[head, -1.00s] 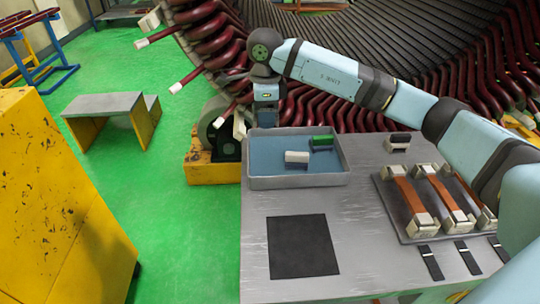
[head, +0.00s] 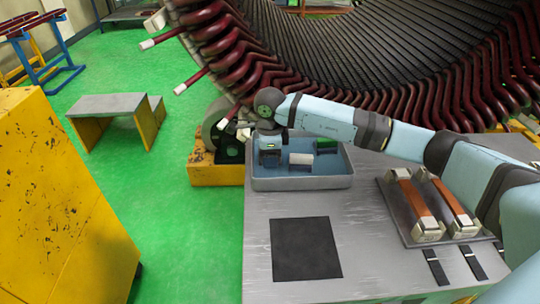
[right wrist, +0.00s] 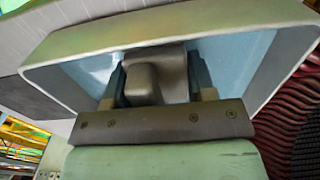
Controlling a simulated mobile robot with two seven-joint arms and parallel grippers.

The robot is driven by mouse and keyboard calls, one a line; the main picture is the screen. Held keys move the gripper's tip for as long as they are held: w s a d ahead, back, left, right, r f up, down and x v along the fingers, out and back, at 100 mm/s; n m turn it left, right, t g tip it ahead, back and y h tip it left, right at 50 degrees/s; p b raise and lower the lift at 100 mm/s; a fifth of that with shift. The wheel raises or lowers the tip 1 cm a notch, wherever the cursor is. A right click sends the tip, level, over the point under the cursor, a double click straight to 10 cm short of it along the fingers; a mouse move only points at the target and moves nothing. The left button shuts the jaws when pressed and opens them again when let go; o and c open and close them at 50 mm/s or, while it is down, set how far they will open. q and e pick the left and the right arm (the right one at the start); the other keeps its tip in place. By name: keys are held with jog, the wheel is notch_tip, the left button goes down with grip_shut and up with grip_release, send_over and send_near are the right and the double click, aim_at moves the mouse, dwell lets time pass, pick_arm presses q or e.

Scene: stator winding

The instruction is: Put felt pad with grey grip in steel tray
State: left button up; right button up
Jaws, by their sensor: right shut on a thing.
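The steel tray (head: 302,183) has a grey wall and a blue inside, and stands at the back left of the table. My right gripper (head: 270,161) is low at the tray's left end. In the right wrist view the gripper (right wrist: 157,82) is shut on a grey, blocky grip (right wrist: 146,82), with the tray wall (right wrist: 170,30) around it. The pad under this grip is hidden, and I cannot tell whether it touches the tray floor. A pale block (head: 301,159) and a green-gripped piece (head: 325,145) lie in the tray to the right. My left gripper is not in view.
A grey tray (head: 405,226) with orange-brown bars stands at the right, partly behind my arm. A dark square mat (head: 306,248) lies on the front of the table. Black strips (head: 435,267) lie at the right. The large stator (head: 350,50) rises behind the table.

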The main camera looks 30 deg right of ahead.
jog(key=shift+f, duration=0.1)
jog(key=o, duration=1)
notch_tip(320, 180, up, 12)
jog(key=shift+r, duration=0.2)
